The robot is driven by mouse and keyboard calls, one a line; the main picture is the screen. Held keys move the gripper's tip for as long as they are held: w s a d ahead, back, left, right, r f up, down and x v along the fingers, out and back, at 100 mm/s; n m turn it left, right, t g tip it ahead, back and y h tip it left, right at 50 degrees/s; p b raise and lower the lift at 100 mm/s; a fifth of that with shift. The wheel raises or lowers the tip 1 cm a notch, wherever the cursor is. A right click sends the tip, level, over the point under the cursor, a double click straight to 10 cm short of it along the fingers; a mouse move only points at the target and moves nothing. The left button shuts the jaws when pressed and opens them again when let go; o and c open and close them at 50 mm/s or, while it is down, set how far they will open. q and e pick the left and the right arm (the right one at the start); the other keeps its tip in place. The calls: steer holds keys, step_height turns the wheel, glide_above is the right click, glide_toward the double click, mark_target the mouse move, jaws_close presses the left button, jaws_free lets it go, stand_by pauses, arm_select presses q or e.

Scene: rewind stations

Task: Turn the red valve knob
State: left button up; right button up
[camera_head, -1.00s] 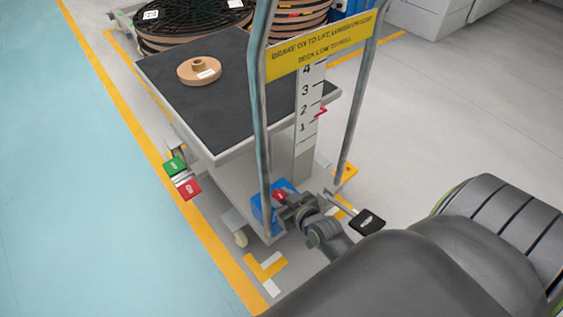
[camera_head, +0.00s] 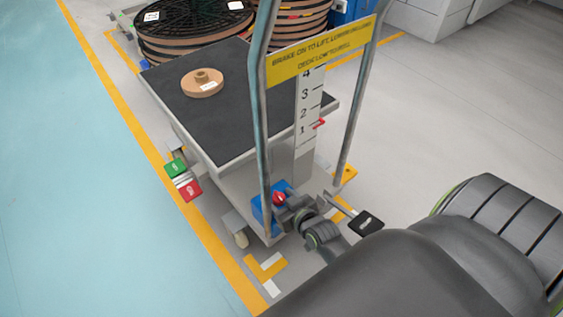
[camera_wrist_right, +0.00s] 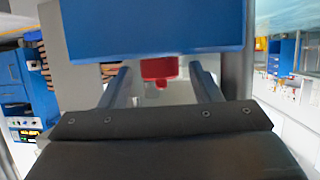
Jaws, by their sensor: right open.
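The red valve knob (camera_head: 279,198) sits on the blue box (camera_head: 262,213) low at the near end of the lift cart. My right gripper (camera_head: 286,201) is right at the knob, with its arm coming in from the lower right. In the right wrist view the knob (camera_wrist_right: 159,69) shows below the blue housing (camera_wrist_right: 155,27), between the two spread fingers. The fingers are open, with a gap on each side of the knob. My left gripper is not in view.
The cart's dark deck (camera_head: 215,118) carries a tan reel (camera_head: 202,82). Handle posts with a yellow sign (camera_head: 320,50) rise beside my arm. Green (camera_head: 175,167) and red (camera_head: 190,190) pedals and a black pedal (camera_head: 366,223) stick out. Blue floor at left is clear.

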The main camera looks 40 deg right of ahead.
steer(key=p+v, duration=0.1)
steer(key=v, duration=0.5)
steer(key=shift+r, duration=0.1)
glide_toward(283, 200)
steer(key=v, duration=0.6)
steer(key=shift+s+r, duration=0.2)
steer(key=shift+s, duration=0.15)
steer(key=shift+a, duration=0.1)
